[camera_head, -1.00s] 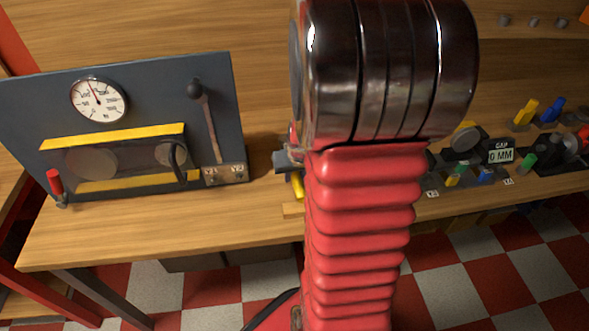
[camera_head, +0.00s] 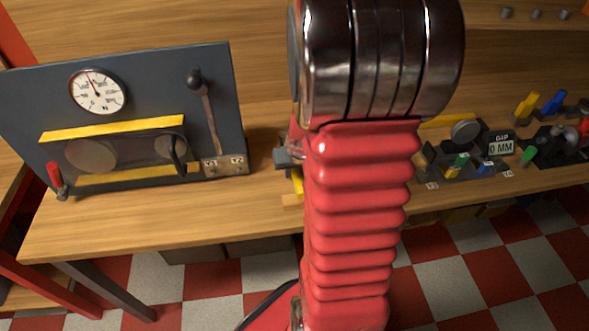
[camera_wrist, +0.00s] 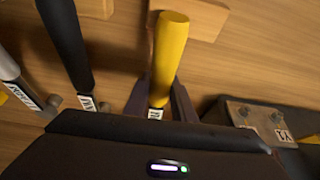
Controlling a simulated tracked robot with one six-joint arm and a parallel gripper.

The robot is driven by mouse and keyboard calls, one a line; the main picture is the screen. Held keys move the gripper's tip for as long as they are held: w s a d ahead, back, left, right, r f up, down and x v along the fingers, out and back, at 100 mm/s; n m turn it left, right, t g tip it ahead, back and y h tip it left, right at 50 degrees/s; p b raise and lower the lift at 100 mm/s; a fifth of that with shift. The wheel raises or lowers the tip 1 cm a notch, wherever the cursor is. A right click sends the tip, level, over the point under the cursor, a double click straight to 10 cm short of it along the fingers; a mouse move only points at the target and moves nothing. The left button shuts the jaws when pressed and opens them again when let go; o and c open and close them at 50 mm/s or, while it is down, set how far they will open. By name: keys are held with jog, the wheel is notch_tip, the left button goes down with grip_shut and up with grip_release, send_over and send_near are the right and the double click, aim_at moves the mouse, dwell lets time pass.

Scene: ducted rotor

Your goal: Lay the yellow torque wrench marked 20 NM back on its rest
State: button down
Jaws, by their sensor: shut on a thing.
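The yellow torque wrench shows in the wrist view as a yellow handle (camera_wrist: 170,55) pointing away from my gripper (camera_wrist: 158,105), with a white label partly hidden at its near end. My gripper is shut on it, one dark finger on each side. In the head view only a small yellow piece of it (camera_head: 297,182) shows beside my red arm, which hides most of it. A wooden block (camera_wrist: 192,15), perhaps part of the rest, lies under or behind the handle's far end. I cannot tell whether the handle touches it.
A black-handled tool (camera_wrist: 65,40) and a grey-handled one (camera_wrist: 8,65) lie left of the wrench in the wrist view. A grey panel (camera_head: 225,120) with a gauge and a lever stands at left. Gap-gauge parts (camera_head: 501,147) stand at right.

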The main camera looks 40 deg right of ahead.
jog(key=c, duration=1.4)
grip_release()
jog(key=v, duration=1.3)
jog(key=shift+r, duration=0.3)
jog(key=shift+s+a, duration=0.1)
jog(key=shift+s, duration=0.05)
